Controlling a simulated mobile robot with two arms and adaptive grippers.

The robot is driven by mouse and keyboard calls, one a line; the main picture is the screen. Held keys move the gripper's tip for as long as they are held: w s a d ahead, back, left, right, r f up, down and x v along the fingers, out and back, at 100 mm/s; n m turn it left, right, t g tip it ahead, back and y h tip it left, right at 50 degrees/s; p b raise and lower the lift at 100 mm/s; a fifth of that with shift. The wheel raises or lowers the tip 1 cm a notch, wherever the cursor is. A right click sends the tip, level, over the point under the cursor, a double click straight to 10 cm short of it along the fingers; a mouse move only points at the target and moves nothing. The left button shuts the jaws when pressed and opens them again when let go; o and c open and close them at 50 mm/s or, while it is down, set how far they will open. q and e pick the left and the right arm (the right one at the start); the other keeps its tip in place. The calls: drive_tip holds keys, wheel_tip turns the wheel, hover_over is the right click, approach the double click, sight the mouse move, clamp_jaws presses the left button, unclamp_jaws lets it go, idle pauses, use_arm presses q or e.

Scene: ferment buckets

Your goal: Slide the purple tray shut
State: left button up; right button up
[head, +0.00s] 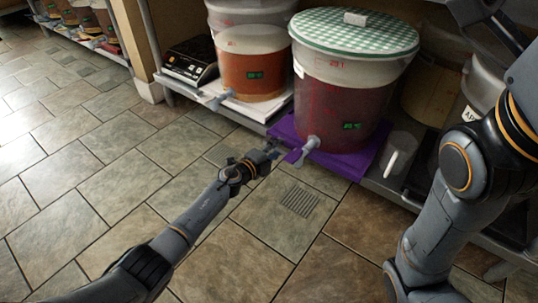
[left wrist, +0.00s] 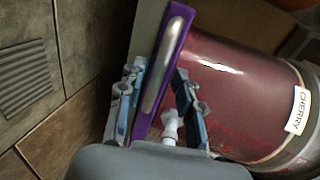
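The purple tray (head: 338,162) sticks out from the low shelf under a large bucket of dark red liquid (head: 338,100) with a green checked lid. Its front edge (left wrist: 165,60) shows in the left wrist view as a purple strip with a shiny grey patch. My left gripper (head: 272,150) is at the tray's front left corner. In the left wrist view its fingers (left wrist: 160,98) are apart, one on each side of the strip; firm contact cannot be told. The bucket's white spigot (left wrist: 170,125) is close to the right finger. My right arm shows at the right; its fingertips are not seen.
An orange-red bucket (head: 252,75) stands left of the tray on a white board (head: 240,108), with its own spigot. A black scale (head: 192,62) is further left. A pale scoop-like handle (head: 391,164) lies right of the tray. The tiled floor (head: 110,170) in front is clear.

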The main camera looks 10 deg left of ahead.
use_arm(q)
drive_tip(key=shift+s+a+r, duration=0.1)
drive_tip(key=shift+s+a, duration=0.05)
drive_tip(key=shift+s, duration=0.5)
drive_tip(key=shift+v, duration=1.2)
drive_tip(key=shift+s+a+r, duration=0.3)
drive_tip(key=shift+s, duration=0.25)
drive_tip(key=shift+s+a+f, duration=0.1)
drive_tip(key=shift+s+a, duration=0.15)
drive_tip(key=shift+s, duration=0.2)
